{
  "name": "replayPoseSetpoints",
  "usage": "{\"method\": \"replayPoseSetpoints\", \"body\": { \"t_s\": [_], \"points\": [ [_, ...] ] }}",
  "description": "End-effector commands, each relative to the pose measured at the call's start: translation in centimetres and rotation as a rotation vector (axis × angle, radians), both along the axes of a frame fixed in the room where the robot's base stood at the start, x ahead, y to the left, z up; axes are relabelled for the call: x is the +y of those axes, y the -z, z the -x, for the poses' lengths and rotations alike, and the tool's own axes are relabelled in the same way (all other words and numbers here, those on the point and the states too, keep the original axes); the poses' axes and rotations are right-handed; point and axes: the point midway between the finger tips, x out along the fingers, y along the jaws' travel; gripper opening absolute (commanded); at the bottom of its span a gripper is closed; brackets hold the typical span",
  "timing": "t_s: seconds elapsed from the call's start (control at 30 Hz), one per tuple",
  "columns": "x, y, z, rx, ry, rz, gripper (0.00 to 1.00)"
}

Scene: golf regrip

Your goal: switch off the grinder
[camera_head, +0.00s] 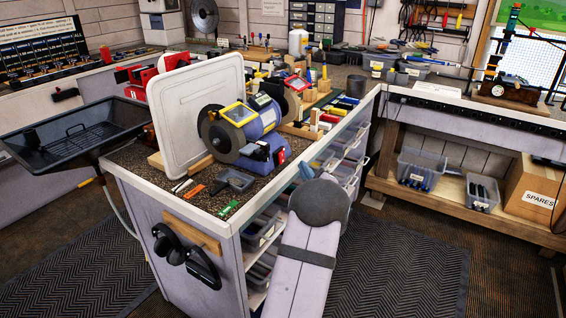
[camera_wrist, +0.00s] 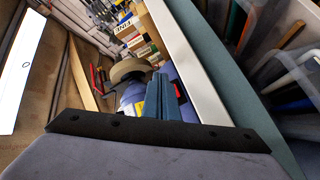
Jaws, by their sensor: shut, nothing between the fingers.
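The grinder (camera_head: 262,117) is a blue bench grinder with yellow-edged guards and dark wheels, on the corner bench beside a large pale panel. A red and black part, which looks like its switch (camera_head: 280,157), is low on its near right side. In the wrist view the grinder (camera_wrist: 133,96) is partly hidden behind my gripper (camera_wrist: 166,84), and a bit of red (camera_wrist: 179,89) shows just right of the fingers. My gripper is shut and empty. In the head view its blue-grey tip shows right of the switch, apart from it. I cannot tell whether the switch is on.
The pale panel (camera_head: 188,112) stands upright left of the grinder. Wooden blocks and tools crowd behind. Clear bins (camera_head: 345,160) fill the bench's right side. Ear defenders (camera_head: 168,243) hang in front.

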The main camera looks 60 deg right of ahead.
Motion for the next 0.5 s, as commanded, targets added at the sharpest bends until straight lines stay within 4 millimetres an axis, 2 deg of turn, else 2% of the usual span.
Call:
{"method": "replayPoseSetpoints", "body": {
  "t_s": [0.2,0.5],
  "points": [
    [0.0,0.5,-2.4,-0.001,-0.002,0.001,0.00],
    [0.0,0.5,-4.0,-0.001,0.001,0.001,0.00]
  ]
}}
